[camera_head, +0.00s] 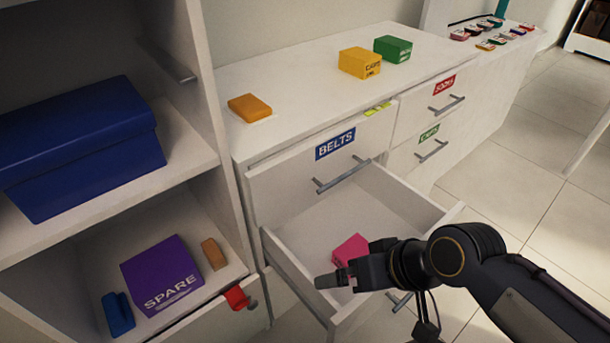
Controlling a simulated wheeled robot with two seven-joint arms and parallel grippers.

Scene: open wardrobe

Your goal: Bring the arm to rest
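My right gripper (350,263) comes in from the right and hangs over the open lower drawer (290,265). Its two dark fingers look spread apart, one reaching left with a grey tip. A pink box (350,249) lies in that drawer, just behind the fingers and partly hidden by them. I cannot tell whether the fingers touch it, but they are not visibly closed on it. My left gripper is not in view.
The BELTS drawer (290,178) above is shut. An orange box (249,107), yellow box (360,62) and green box (393,48) sit on the dresser top. Shelves at left hold a blue box (75,150) and a purple SPARE box (162,274). Floor (560,190) at right is clear.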

